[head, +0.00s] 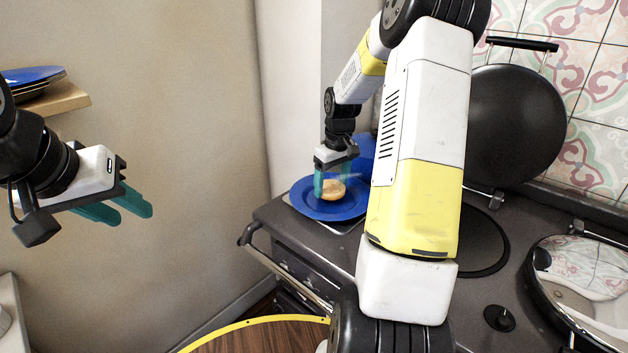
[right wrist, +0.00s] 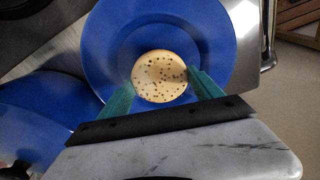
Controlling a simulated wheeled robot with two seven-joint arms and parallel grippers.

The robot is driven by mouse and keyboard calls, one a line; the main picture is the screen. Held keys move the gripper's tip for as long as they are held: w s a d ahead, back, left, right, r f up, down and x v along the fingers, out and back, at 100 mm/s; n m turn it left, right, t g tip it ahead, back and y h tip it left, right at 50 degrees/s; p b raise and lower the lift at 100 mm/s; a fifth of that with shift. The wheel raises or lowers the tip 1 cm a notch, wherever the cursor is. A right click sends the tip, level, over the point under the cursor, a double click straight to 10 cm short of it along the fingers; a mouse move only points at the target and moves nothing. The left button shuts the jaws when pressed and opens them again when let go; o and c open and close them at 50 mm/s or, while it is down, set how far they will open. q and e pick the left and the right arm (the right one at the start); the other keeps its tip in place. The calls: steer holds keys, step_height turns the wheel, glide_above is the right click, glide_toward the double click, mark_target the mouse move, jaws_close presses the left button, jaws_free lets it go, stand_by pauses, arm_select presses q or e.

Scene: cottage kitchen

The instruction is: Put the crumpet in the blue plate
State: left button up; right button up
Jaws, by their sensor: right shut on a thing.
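The crumpet (head: 333,190) is round and golden, with small dark holes in its top. My right gripper (head: 333,184) is shut on it, with a teal finger on each side. The blue plate (head: 306,205) lies under the crumpet on the stove's far left corner. In the right wrist view the crumpet (right wrist: 160,76) shows over the middle of the blue plate (right wrist: 215,40), between the fingertips (right wrist: 160,88). I cannot tell whether it touches the plate. My left gripper (head: 125,207) is empty at the left, its fingers apart, in front of the wall.
A raised round stove lid (head: 515,120) stands at the right. A wooden shelf (head: 60,101) with stacked plates is at the far left.

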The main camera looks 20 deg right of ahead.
mark_target(335, 189)
steer(key=shift+f, duration=0.9)
steer(key=shift+f, duration=0.1)
steer(key=o, duration=1)
step_height(335, 189, up, 12)
steer(key=s, duration=0.1)
steer(key=s+a+r+m+t, duration=0.1)
steer(key=s+a+r+t, duration=0.1)
steer(key=s+a+r, duration=0.6)
steer(key=s+a+t, duration=0.1)
steer(key=s+a, duration=0.1)
steer(key=s, duration=0.3)
steer(key=s+a+r+m+t+y, duration=0.1)
steer(key=s+a, duration=0.1)
steer(key=s, duration=0.4)
steer(key=s+a+m, duration=0.1)
steer(key=s+a, duration=0.1)
steer(key=s, duration=0.3)
steer(key=shift+s+a+r+t+y, duration=0.15)
steer(key=shift+s+r+t+y, duration=0.05)
steer(key=shift+s+t+y, duration=0.2)
